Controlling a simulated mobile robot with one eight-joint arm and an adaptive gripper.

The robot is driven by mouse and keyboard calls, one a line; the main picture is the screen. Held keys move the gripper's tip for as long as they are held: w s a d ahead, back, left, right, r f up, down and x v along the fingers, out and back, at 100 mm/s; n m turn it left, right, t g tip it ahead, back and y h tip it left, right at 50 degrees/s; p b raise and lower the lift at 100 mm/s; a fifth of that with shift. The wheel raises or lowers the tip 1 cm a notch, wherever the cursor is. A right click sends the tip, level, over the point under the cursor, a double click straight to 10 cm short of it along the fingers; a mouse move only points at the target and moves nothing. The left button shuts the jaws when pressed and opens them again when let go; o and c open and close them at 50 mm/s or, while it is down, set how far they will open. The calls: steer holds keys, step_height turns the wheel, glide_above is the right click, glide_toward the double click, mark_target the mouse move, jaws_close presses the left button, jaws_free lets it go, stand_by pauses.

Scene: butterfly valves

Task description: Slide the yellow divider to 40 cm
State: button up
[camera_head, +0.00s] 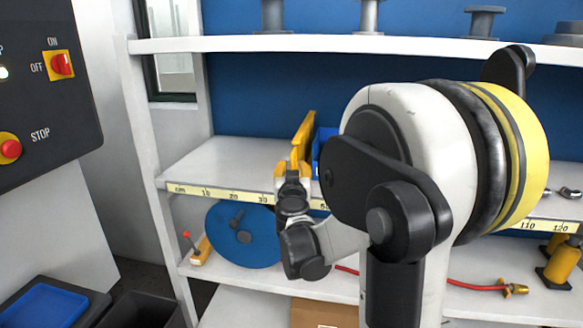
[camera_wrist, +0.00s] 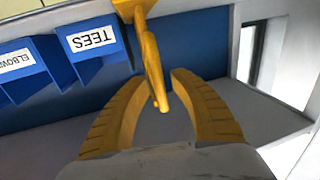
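The yellow divider (camera_head: 303,138) stands upright on the middle shelf, just behind my gripper (camera_head: 292,168) in the head view. In the wrist view the divider (camera_wrist: 150,58) is seen nearly edge-on, and its narrow end reaches between the two yellow fingers of my gripper (camera_wrist: 158,84). The fingers are spread, with a visible gap on each side of the divider. The scale strip (camera_head: 220,195) runs along the shelf's front edge. My gripper and arm hide its marks around 40, so I cannot read the divider's exact position.
Blue bins (camera_head: 323,143) stand right of the divider; one is labelled TEES (camera_wrist: 92,43). The shelf left of the divider (camera_head: 225,160) is clear. A blue disc (camera_head: 243,236) sits on the shelf below. A control panel (camera_head: 45,90) stands at the left.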

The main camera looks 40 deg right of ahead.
stand_by(0.3)
steer(key=v, duration=1.2)
steer(key=s+a+f+n+g+y, duration=0.2)
steer(key=s+a+f+y, duration=0.1)
steer(key=a, duration=0.5)
steer(key=s+a+f+n+g+y, duration=0.2)
steer(key=s+a+f+n+y, duration=0.1)
steer(key=a, duration=0.6)
steer(key=s+a+f+n+g+y, duration=0.2)
steer(key=s+a+f+y, duration=0.3)
steer(key=s+a, duration=0.3)
steer(key=shift+a+f+n+g+y, duration=0.3)
steer(key=shift+a+n+y, duration=0.1)
steer(key=shift+a+n, duration=0.15)
steer(key=shift+d+r, duration=0.1)
steer(key=shift+d, duration=0.05)
